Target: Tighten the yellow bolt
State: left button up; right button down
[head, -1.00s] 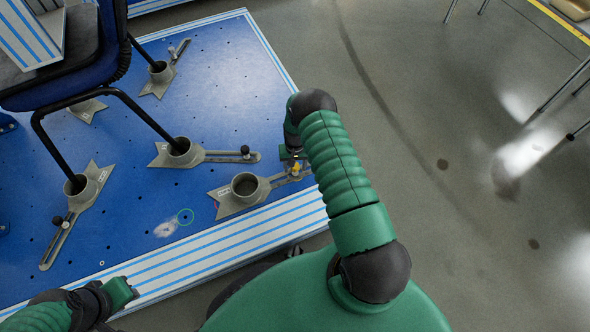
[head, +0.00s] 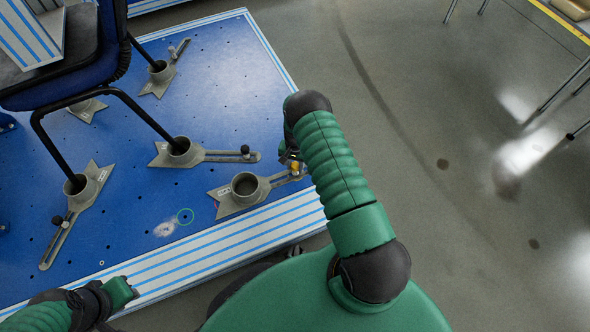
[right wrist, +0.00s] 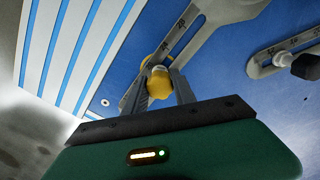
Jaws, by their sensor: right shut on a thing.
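The yellow bolt (head: 295,166) stands at the right end of the slotted arm of an empty grey metal clamp (head: 225,203) on the blue platform. In the right wrist view the yellow bolt (right wrist: 158,82) sits between the fingers of my right gripper (right wrist: 158,76), which are shut on it. In the head view my right gripper (head: 290,158) is partly hidden behind my green forearm. My left gripper (head: 122,292) is at the lower left, over the platform's front edge, away from the bolt; its jaws are not clear.
A chair (head: 75,75) stands on the blue platform (head: 215,100) at the left, its legs in similar grey clamps with black knobs. The platform's striped edge (head: 225,245) faces me. The grey floor (head: 430,100) to the right is mostly clear.

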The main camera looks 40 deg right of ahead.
jog(key=m, duration=0.4)
jog(key=c, duration=1)
grip_release()
jog(key=shift+c, duration=0.2)
jog(key=shift+r, duration=0.1)
notch_tip(320, 180, up, 17)
jog(key=p, duration=0.8)
jog(key=shift+f+p, duration=0.2)
jog(key=shift+p, duration=0.1)
